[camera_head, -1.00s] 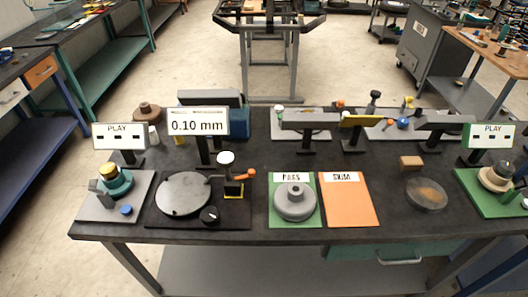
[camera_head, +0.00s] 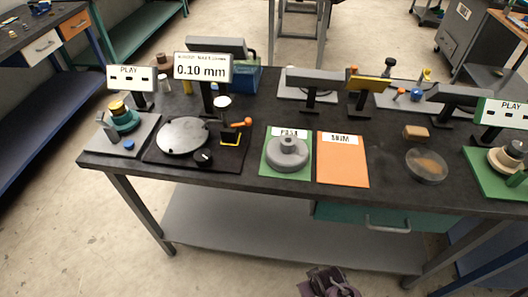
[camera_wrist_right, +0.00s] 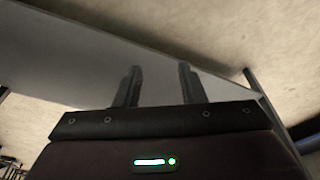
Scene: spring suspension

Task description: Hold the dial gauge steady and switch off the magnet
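The dial gauge (camera_head: 222,103), with a pale round top, stands behind the black plate on the left of the bench. Beside it is a small black and yellow base (camera_head: 230,136) with an orange lever (camera_head: 242,123) pointing right, apparently the magnet and its switch. Neither gripper touches the gauge. My left gripper is not identifiable.
A display (camera_head: 202,67) reading 0.10 mm stands behind the gauge. A grey stepped part (camera_head: 287,153) sits on the green mat, beside an orange mat (camera_head: 342,160). A teal cup stack (camera_head: 122,116) stands left. The bench's front strip is clear.

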